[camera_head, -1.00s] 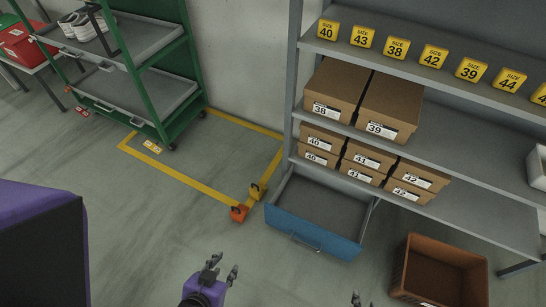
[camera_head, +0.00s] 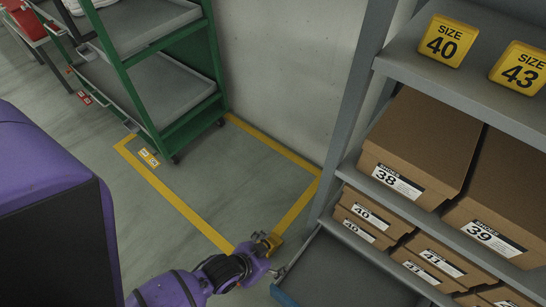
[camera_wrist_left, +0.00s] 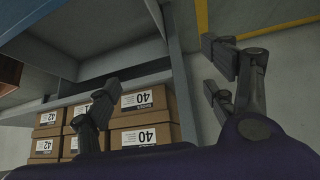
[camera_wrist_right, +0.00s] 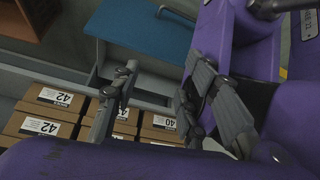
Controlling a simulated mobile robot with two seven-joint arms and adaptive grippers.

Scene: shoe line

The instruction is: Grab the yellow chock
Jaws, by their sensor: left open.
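My right gripper (camera_wrist_right: 158,85) is open and empty in the right wrist view. It is out of the head view.
A blue-fronted drawer (camera_wrist_right: 155,35) is pulled out under the grey shelf. Shoe boxes (camera_head: 420,145) and yellow size signs (camera_head: 446,41) stand on the shelf. A green cart (camera_head: 150,75) stands at the back left. Floor inside the yellow outline (camera_head: 185,205) is clear.

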